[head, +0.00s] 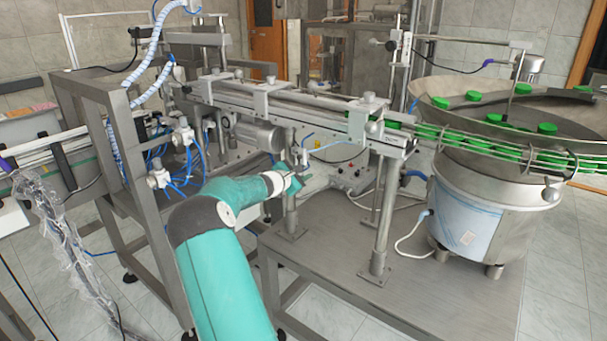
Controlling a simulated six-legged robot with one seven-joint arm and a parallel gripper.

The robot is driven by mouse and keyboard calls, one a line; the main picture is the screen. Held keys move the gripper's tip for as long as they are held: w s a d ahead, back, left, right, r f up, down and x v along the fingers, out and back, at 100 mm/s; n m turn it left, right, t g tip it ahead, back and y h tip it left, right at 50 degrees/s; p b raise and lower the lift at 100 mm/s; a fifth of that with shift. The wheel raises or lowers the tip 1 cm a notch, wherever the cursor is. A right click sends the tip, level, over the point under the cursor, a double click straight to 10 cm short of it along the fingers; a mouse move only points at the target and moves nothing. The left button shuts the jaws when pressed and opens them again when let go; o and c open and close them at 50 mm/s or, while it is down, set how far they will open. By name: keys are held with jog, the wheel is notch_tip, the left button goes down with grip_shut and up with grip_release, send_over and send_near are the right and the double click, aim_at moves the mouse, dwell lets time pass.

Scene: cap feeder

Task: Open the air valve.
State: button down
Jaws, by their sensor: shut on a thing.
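My teal arm reaches from the bottom of the head view to the machine's frame. My gripper (294,181) is at the near left side of a pale control box under the conveyor. It is shut on a small part there, which looks to be the air valve. The valve is too small and too covered by the gripper for me to tell its shape or handle position. A thin blue air tube (322,147) runs just above and to the right of the gripper.
The control box (345,177) has several small knobs. Steel posts (381,225) stand on the metal table (330,265), beside the gripper. The conveyor rail (300,108) passes above. A round feeder bowl (490,195) with green caps stands at right. Blue hoses (190,160) hang at left.

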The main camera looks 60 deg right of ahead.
jog(key=shift+w, duration=0.1)
jog(key=c, duration=1.1)
grip_release()
jog(key=shift+a, duration=0.1)
jog(key=v, duration=1.3)
jog(key=shift+a+r, duration=0.15)
jog(key=shift+a, duration=0.15)
jog(key=s+a+r+m+t+y, duration=0.2)
jog(key=a+m+y, duration=0.15)
jog(key=a, duration=1.15)
jog(key=s+a+r+m+t+y, duration=0.15)
jog(key=a+y, duration=0.35)
jog(key=a, duration=0.9)
jog(key=s+a+r+m+t+y, duration=0.1)
jog(key=s+a+m+t+y, duration=0.25)
jog(key=a, duration=1.15)
jog(key=s+a+t+y, duration=0.1)
jog(key=s+a+y, duration=0.2)
jog(key=a, duration=1)
jog(key=s, duration=0.3)
jog(key=shift+s+a+r+m+y, duration=0.25)
jog(key=shift+s+a+m+y, duration=0.05)
jog(key=shift+s+m, duration=0.05)
